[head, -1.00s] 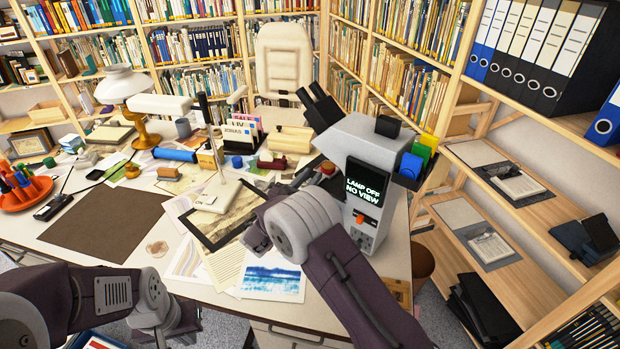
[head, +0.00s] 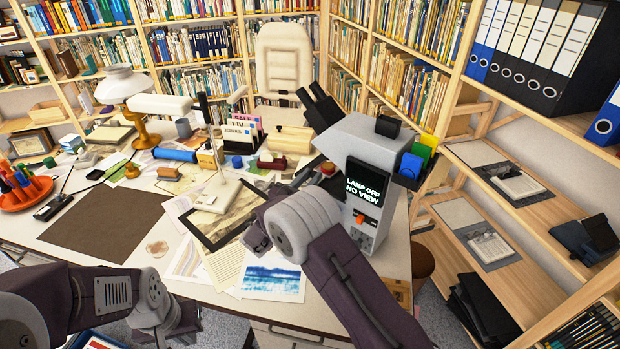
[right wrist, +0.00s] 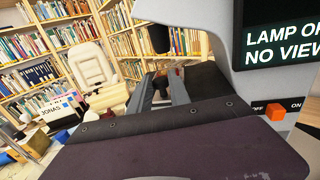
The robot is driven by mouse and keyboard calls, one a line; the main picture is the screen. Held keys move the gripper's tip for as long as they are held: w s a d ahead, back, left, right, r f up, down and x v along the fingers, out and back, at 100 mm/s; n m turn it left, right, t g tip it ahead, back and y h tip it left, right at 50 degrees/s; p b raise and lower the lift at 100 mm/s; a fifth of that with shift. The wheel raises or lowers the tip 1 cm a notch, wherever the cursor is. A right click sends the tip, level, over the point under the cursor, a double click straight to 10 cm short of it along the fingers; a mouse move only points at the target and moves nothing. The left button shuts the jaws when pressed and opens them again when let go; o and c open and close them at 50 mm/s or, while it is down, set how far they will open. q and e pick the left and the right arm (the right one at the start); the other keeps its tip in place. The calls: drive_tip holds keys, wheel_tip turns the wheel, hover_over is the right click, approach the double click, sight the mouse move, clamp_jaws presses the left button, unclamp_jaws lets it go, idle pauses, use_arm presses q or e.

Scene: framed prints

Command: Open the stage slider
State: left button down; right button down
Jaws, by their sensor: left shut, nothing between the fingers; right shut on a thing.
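The grey microscope (head: 372,150) stands at the desk's right end. Its screen (head: 363,187) reads "LAMP OFF NO VIEW", and an orange lamp switch (head: 360,218) sits below it; the switch also shows in the right wrist view (right wrist: 275,112). My right gripper (head: 324,170) is at the stage, under the microscope's head. In the right wrist view its fingers (right wrist: 166,88) are closed on a small dark part, seemingly the stage slider, mostly hidden between them. My left gripper (head: 192,318) is shut and empty, low at the desk's front edge.
A small lamp stand (head: 218,190), a framed picture (head: 228,212) and loose papers lie left of my right arm. A brown mat (head: 105,222) covers the desk's left. Shelves (head: 530,250) stand close on the right.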

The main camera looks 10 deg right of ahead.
drive_tip(key=w+a+v, duration=0.1)
drive_tip(key=v, duration=0.9)
drive_tip(key=shift+a+p, duration=0.25)
drive_tip(key=shift+p, duration=0.05)
drive_tip(key=c, duration=1.2)
unclamp_jaws()
drive_tip(key=shift+c, duration=0.2)
drive_tip(key=shift+a, duration=0.1)
